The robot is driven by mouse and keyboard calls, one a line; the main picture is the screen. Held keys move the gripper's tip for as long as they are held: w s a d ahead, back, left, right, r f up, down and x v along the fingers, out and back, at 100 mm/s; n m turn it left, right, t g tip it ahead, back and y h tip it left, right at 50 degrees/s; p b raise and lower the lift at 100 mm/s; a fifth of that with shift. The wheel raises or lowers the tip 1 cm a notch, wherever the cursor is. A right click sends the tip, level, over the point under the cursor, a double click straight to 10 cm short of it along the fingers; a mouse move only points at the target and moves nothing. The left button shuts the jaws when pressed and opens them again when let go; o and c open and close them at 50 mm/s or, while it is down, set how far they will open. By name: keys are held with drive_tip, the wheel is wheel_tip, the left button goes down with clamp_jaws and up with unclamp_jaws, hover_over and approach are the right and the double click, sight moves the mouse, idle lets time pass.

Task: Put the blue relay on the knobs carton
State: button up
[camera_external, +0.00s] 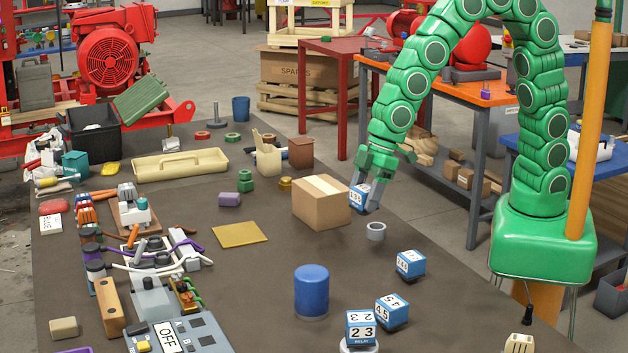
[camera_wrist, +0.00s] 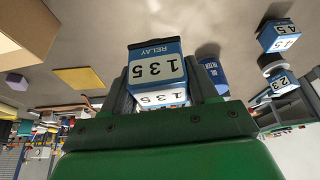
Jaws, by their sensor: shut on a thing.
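My gripper (camera_external: 366,188) is shut on a blue relay (camera_external: 357,198) with a white face marked 135. The relay also shows in the wrist view (camera_wrist: 157,72), between the fingers. It is held in the air at the right edge of a brown carton (camera_external: 318,207), which I take as the knobs carton; no label on it is readable. In the wrist view the carton (camera_wrist: 22,32) is at the upper left, apart from the relay. The carton stands closed on the dark table with its top bare.
A grey ring (camera_external: 376,231) stands below my gripper. More blue relays (camera_external: 410,264) (camera_external: 391,312) (camera_external: 361,328) and a blue cylinder (camera_external: 311,292) are towards the front. A yellow plate (camera_external: 239,234) lies left of the carton, with bare table between.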

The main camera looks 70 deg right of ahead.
drive_tip(key=w+d+r+m+t+h, duration=0.1)
drive_tip(key=w+d+r+m, duration=0.3)
drive_tip(key=d, duration=0.7)
drive_tip(key=s+d+r+m+h, duration=0.15)
drive_tip(key=d+r, duration=0.45)
drive_tip(key=d, duration=0.6)
approach(314, 185)
drive_tip(key=shift+w+f+y, duration=0.45)
drive_tip(key=shift+w+a+f, duration=0.1)
drive_tip(key=shift+w+f, duration=0.15)
drive_tip(key=shift+f, duration=1.55)
drive_tip(key=shift+f, duration=0.1)
drive_tip(key=o, duration=1.1)
drive_tip(key=shift+o, duration=0.2)
